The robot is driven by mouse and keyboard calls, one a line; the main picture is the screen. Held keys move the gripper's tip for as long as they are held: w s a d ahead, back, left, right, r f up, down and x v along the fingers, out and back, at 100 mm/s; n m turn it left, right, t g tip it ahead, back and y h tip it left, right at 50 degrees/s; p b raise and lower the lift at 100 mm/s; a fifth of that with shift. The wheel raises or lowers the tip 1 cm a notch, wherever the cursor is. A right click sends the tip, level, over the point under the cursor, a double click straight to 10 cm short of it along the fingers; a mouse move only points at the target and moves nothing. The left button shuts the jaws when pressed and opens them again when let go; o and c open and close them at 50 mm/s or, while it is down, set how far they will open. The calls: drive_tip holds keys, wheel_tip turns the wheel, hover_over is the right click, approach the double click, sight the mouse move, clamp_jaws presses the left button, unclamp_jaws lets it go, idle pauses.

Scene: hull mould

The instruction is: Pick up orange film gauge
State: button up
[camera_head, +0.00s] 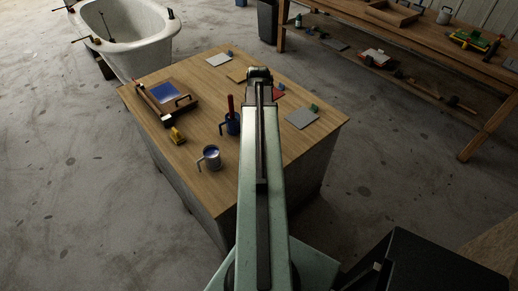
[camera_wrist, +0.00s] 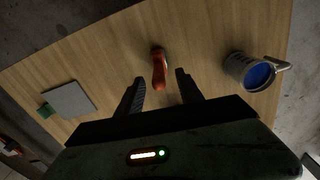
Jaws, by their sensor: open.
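The orange film gauge, a small orange-red elongated piece with a darker far end, lies on the wooden table. In the wrist view the gauge (camera_wrist: 159,72) is ahead of and between my fingers, apart from both. I cannot make it out in the head view, where my arm covers the middle of the table. My gripper (camera_wrist: 160,92) is open and empty in the wrist view. In the head view my gripper (camera_head: 260,74) shows only in part at the end of my arm, above the table.
A grey mug with blue contents (camera_wrist: 255,72) stands right of the gauge; a grey plate (camera_wrist: 69,99) lies left. Bare wood surrounds the gauge.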

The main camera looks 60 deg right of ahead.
wheel_tip(320, 180, down, 6)
drive_tip(key=b, duration=0.5)
drive_tip(key=shift+d, duration=0.1)
drive_tip(key=shift+r, duration=0.2)
clamp_jaws()
